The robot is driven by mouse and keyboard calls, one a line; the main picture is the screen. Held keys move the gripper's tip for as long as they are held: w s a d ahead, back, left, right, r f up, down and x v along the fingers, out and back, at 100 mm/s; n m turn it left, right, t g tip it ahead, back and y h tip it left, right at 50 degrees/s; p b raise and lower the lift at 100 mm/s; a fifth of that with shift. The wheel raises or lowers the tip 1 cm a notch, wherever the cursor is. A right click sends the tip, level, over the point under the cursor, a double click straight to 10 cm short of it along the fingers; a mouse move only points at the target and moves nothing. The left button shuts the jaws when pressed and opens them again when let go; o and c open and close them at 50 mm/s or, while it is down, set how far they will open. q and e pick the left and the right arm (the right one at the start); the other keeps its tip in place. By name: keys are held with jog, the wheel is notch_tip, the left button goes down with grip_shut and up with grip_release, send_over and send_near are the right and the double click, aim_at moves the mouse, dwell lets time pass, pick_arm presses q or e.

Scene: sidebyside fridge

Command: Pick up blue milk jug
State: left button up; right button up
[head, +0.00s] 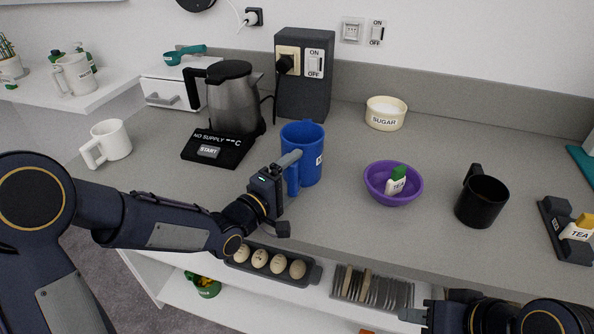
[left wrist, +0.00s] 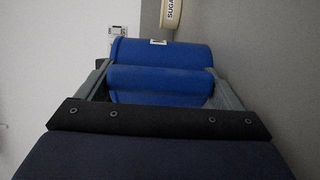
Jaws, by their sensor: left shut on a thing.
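The blue milk jug (head: 309,140) stands upright on the grey counter, right of the kettle. Its handle faces my left gripper. My left gripper (head: 290,160) is shut on the jug's handle. In the left wrist view the blue handle (left wrist: 160,80) lies between the two fingers (left wrist: 160,88), with the jug's body (left wrist: 160,50) behind it. I cannot tell whether the jug's base is touching the counter. My right gripper (head: 415,315) shows only partly at the bottom edge; its fingers are too unclear to judge.
A kettle (head: 231,95) on a black base stands left of the jug. A purple bowl (head: 380,190) holding a tea packet, a black mug (head: 482,203) and a sugar bowl (head: 386,113) stand to the right. A white mug (head: 112,139) is at left. An egg tray (head: 312,280) is below the counter edge.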

pick_arm(q)
jog(key=shift+r, duration=0.45)
notch_tip(320, 180, up, 2)
jog(key=shift+r, duration=0.25)
jog(key=s+a+r+p, duration=0.2)
jog(key=s+a+r, duration=0.2)
jog(key=s+r, duration=0.5)
jog(key=s, duration=0.4)
jog(key=shift+s+r, duration=0.2)
jog(key=shift+r, duration=0.15)
jog(key=shift+a, duration=0.1)
jog(key=o, duration=0.7)
jog(key=c, duration=0.5)
